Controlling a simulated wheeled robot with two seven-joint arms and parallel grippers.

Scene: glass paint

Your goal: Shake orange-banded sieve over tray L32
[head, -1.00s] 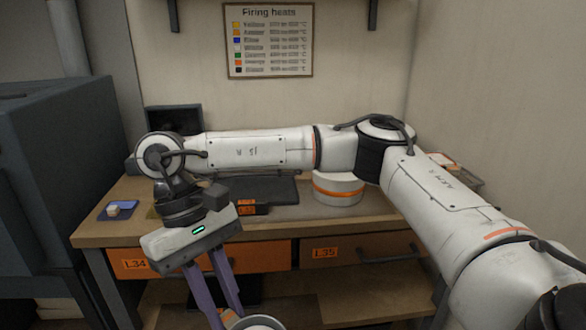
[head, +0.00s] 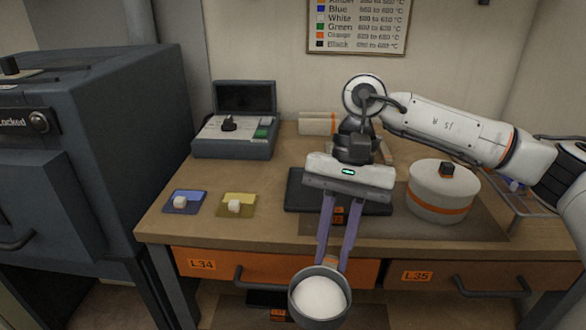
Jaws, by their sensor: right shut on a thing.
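My right gripper (head: 334,255) points down in front of the table, its two purple fingers shut on a round grey sieve (head: 293,306). An orange patch shows on the sieve between the fingertips. White material fills its bowl, and its mesh is hidden. The sieve is held in front of the drawers, nearer to me than the table edge. A dark flat tray (head: 297,196) lies on the table behind the gripper, partly hidden by it. Orange labels sit at its front; their print is too small to read now, but one read L32 earlier. My left gripper is not in view.
A white lidded pot with an orange band (head: 437,188) stands right of the tray. Blue (head: 185,211) and yellow (head: 240,198) squares bearing white blocks lie left. A grey case (head: 232,145) stands behind them. A dark kiln (head: 85,150) fills the left side.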

